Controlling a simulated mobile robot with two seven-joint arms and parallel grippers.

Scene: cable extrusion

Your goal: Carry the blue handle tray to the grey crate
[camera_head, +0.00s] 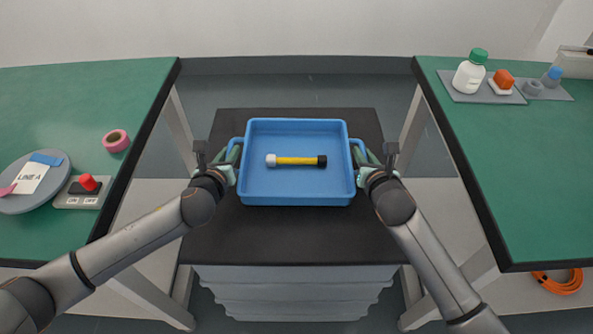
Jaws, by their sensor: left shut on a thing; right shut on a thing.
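The blue handle tray (298,197) is in the middle of the head view, level, with a handle on its left and right sides. A yellow rod (298,161) with a white left end and a black right end lies in it. My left gripper (234,156) is shut on the left handle and my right gripper (362,156) is shut on the right handle. The tray is over a black top (290,240); I cannot tell whether it touches it. I cannot clearly pick out the grey crate; a pale grey ridged body (295,290) shows below the black top.
Green tables stand at left (60,110) and right (520,150), with floor gaps between. The left one holds a pink tape roll (116,141), a switch box (84,190) and a grey disc (35,205). A white bottle (469,76) stands at right. An orange cable coil (560,284) is lower right.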

